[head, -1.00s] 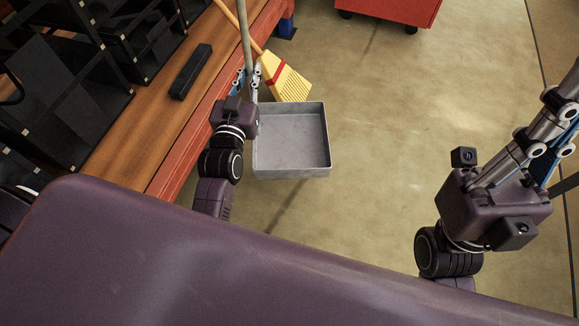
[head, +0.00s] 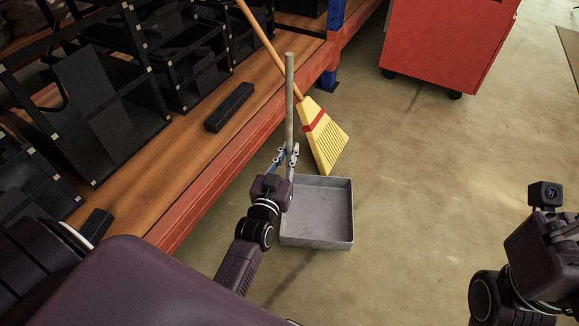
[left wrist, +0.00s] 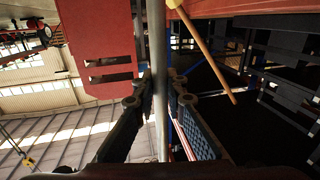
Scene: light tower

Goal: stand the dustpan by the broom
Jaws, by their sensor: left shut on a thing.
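The dustpan is a grey square pan (head: 320,212) with a long upright grey handle (head: 290,90). My left gripper (head: 289,156) is shut on the lower part of this handle; the handle also runs between the fingers in the left wrist view (left wrist: 157,75). The broom (head: 326,138) has yellow bristles, a red band and an orange stick. It leans against the shelf edge, just beyond the pan. Its stick shows in the left wrist view (left wrist: 208,55). I cannot tell whether the pan touches the floor. My right gripper's body (head: 542,250) is at the right edge, its fingers outside the picture.
A wooden shelf with a red front beam (head: 225,165) runs along the left, holding black bins (head: 100,105) and a black bar (head: 229,107). A blue post (head: 336,20) stands beyond the broom. A red wheeled cabinet (head: 445,45) is at the back. The floor to the right is clear.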

